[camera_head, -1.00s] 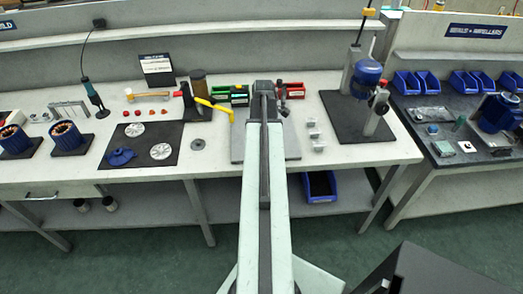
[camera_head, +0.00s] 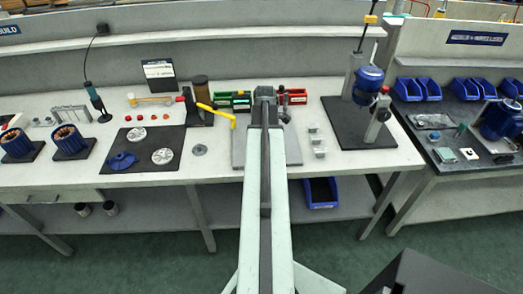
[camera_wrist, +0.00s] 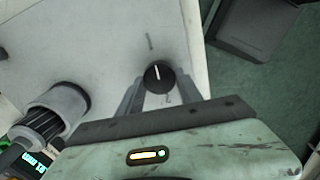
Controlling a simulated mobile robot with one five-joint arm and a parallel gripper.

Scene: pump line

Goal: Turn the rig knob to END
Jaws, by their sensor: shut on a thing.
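The black round knob (camera_wrist: 158,77) sits on a pale grey panel (camera_wrist: 110,45) in the wrist view. Its white pointer line points up and slightly left in that view, roughly toward a small dark marking above it. Another small marking lies below the knob; neither can be read. My gripper (camera_wrist: 159,90) has one finger on each side of the knob and is shut on it. In the head view, my arm hides the gripper and the knob.
A grey cylinder (camera_wrist: 60,100) with dark rods stands left of the gripper in the wrist view. The bench holds a blue motor (camera_head: 369,80) on a stand, a dark mat (camera_head: 140,165) with discs, and red and green bins. A blue bin (camera_head: 321,192) is below.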

